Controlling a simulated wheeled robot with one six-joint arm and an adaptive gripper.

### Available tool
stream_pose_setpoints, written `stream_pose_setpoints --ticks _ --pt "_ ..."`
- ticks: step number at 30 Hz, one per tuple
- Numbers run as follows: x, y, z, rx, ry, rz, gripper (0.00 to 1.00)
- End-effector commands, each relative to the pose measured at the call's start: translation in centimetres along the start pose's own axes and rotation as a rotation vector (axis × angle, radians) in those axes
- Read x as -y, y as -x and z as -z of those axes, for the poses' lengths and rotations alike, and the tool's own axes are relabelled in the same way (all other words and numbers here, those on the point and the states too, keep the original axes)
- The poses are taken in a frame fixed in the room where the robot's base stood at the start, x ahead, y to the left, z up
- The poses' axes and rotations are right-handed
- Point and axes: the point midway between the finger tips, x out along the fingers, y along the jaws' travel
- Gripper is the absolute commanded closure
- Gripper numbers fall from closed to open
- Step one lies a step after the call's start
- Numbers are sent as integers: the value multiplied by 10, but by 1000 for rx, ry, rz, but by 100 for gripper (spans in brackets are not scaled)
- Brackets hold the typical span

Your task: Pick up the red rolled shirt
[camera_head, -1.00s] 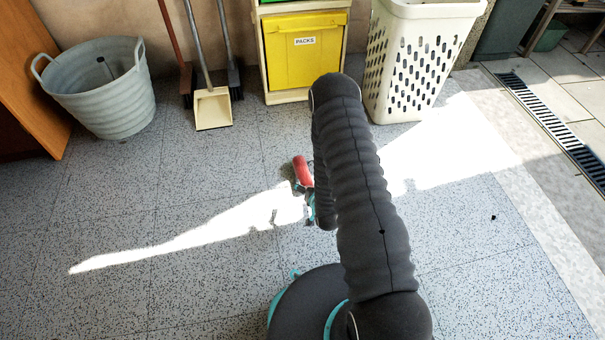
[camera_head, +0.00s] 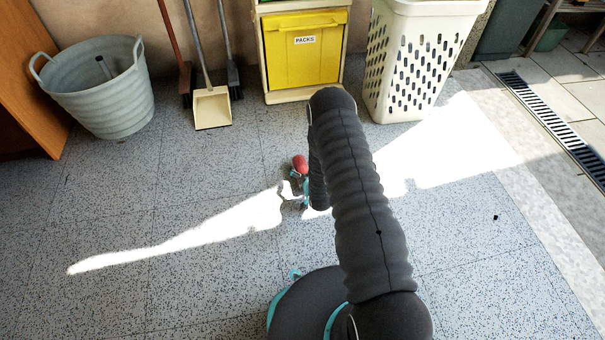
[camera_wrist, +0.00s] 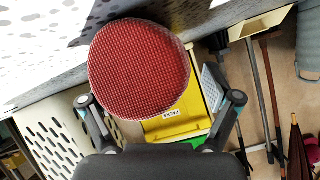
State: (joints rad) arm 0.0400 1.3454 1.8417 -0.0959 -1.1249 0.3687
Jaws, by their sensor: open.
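The red rolled shirt (camera_head: 299,162) lies on the speckled floor left of my arm in the head view. Its near part is hidden by my gripper (camera_head: 297,184). In the wrist view the shirt (camera_wrist: 138,68) shows as a big round red woven end, close to the camera. My gripper (camera_wrist: 160,100) is open there, one finger at each side and slightly below the roll's middle. The roll sits left of centre, nearer the left finger. I cannot tell whether it is between the fingertips or just beyond them.
A yellow PACKS bin (camera_head: 305,55) in a shelf and a white perforated basket (camera_head: 415,60) stand behind the shirt. A cream dustpan (camera_head: 212,107), brooms and a grey tub (camera_head: 100,88) are at the back left. The floor around the shirt is clear.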

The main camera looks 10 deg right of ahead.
Motion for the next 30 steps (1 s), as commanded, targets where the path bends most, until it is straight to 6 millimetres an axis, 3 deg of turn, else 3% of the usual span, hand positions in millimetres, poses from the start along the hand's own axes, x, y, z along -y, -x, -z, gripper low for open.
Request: stream_pose_setpoints --ticks 5,12,14,23,30 --pt "0 0 0 0 0 0 12" --pt "0 0 0 -1 0 0 69" --pt "0 0 0 -1 0 0 79" --pt "1 1 3 -2 0 1 79" --pt "8 11 21 -3 0 1 79"
